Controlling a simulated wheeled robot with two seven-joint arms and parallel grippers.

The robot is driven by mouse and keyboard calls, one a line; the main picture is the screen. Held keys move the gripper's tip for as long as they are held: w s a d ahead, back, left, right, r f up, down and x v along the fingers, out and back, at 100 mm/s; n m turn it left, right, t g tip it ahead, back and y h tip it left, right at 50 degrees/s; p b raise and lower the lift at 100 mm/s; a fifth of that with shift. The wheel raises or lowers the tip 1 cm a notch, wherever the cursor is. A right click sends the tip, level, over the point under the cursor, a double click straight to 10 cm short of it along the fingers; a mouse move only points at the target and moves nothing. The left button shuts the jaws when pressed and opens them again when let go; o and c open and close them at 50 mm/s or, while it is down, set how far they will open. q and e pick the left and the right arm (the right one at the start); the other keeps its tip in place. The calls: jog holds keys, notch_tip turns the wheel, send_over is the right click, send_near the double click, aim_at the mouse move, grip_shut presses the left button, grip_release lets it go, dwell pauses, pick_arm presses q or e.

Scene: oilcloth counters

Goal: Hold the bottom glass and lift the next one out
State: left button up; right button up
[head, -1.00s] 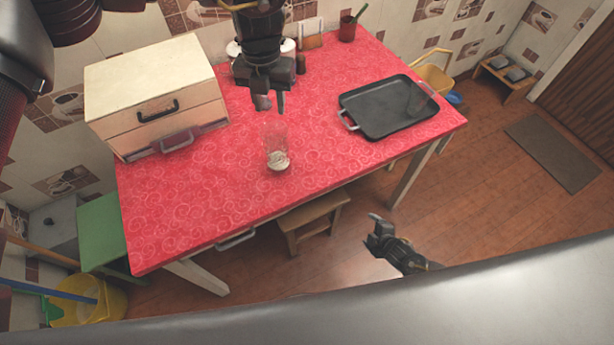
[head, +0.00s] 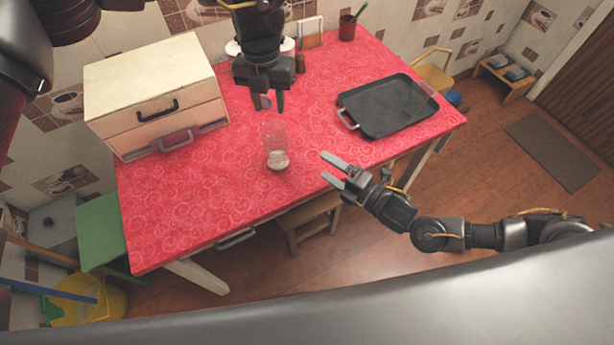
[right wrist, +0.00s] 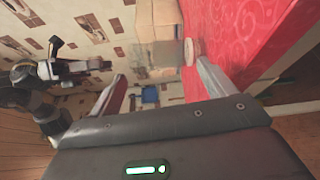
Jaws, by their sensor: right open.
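A clear stack of glasses (head: 275,145) stands upright on the red counter (head: 215,205), whitish at its bottom; I cannot tell the single glasses apart. It also seems to show between and beyond the fingers in the right wrist view (right wrist: 190,52). My left gripper (head: 271,104) points down just above and behind the stack, its fingers apart and empty. My right gripper (head: 324,168) is open and empty at the counter's front edge, to the right of the stack, fingers pointing left toward it. Its two fingers frame the right wrist view (right wrist: 162,82).
A black tray (head: 362,128) lies at the counter's right. A drawer box (head: 150,75) stands at the back left. Jars and a red cup (head: 347,32) are at the back. The cloth around the stack is clear.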

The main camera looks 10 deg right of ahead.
aim_at(285, 162)
jog(key=a+f+n, duration=0.1)
jog(key=n, duration=0.3)
jog(key=a+f+n, duration=0.1)
jog(key=a+n, duration=0.1)
jog(key=n, duration=0.2)
jog(key=w+a+f+n, duration=0.1)
jog(key=n, duration=0.3)
jog(key=shift+a+f, duration=0.1)
jog(key=shift+a, duration=0.05)
jog(key=n, duration=0.1)
jog(key=a+n, duration=0.1)
jog(key=n, duration=0.1)
jog(key=f+n, duration=0.1)
jog(key=shift+w+a+f+n, duration=0.1)
jog(key=shift+a+n, duration=0.15)
jog(key=shift+n, duration=0.15)
jog(key=shift+w, duration=0.1)
jog(key=x, duration=1)
jog(key=shift+w+a, duration=0.15)
jog(key=shift+w, duration=0.15)
jog(key=c, duration=1.2)
